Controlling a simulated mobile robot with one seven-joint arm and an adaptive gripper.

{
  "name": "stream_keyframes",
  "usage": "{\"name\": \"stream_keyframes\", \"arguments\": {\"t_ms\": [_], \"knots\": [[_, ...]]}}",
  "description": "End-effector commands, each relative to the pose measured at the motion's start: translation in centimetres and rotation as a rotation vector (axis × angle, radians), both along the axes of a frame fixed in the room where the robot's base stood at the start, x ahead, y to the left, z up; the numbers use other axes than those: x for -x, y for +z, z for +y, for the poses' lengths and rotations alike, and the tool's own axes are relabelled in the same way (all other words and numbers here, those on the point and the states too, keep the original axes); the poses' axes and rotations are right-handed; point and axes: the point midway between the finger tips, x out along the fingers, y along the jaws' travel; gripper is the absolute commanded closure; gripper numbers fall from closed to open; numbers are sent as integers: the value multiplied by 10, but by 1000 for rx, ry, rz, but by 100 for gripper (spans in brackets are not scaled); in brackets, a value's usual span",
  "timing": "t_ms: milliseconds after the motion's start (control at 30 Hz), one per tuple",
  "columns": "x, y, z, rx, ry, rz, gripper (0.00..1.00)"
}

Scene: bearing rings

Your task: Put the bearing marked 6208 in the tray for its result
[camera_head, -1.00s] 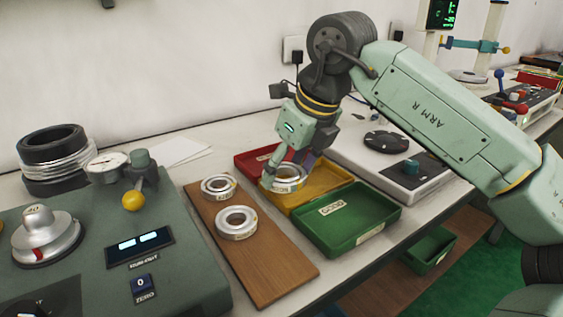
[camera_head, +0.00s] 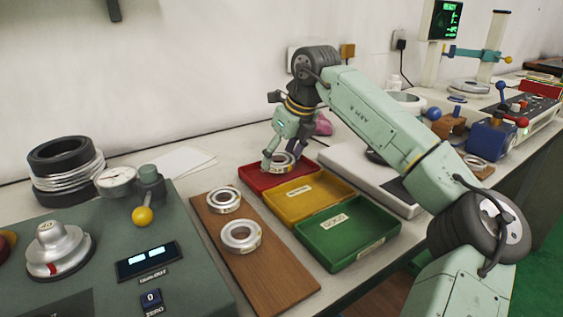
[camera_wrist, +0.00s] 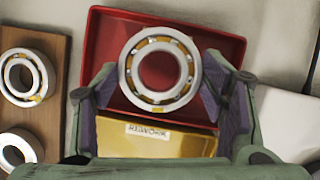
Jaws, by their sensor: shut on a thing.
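My gripper (camera_head: 285,161) is shut on a bearing (camera_head: 280,160), with its fingers on both sides of the ring. The bearing also shows in the wrist view (camera_wrist: 131,72), a steel ring with visible balls, and no number can be read on it. The held bearing is over the red tray (camera_head: 252,179); I cannot tell whether it touches the floor. In front of the red tray are the yellow tray (camera_head: 318,203), labelled REWORK in the wrist view, and the green tray (camera_head: 365,222), labelled GOOD. The red tray's label is hidden.
Two more bearings, one farther back (camera_head: 223,199) and one nearer (camera_head: 239,236), lie on a wooden board (camera_head: 268,280) left of the trays. A green gauge station (camera_head: 190,275) stands at left, with stacked rings (camera_head: 66,168) behind it. A pale device is right of the trays.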

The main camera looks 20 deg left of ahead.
Motion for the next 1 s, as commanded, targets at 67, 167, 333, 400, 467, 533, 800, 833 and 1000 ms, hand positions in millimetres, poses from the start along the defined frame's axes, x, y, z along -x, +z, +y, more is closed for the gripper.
{"name": "stream_keyframes", "arguments": {"t_ms": [67, 167, 333, 400, 467, 533, 800, 833, 1000], "knots": [[0, -14, -1, -2, 0, 2, 80], [0, -23, -1, -1, -1, 1, 80], [0, -23, -1, -2, -1, -1, 80], [0, -24, -1, -2, -1, -1, 80], [0, -26, -1, -2, -1, -1, 80], [0, -28, -1, 0, -2, 1, 34], [0, -27, -1, -1, -1, 2, 16], [0, -27, -1, -1, -1, 2, 15], [1, -27, -1, -1, -1, 1, 15]]}}
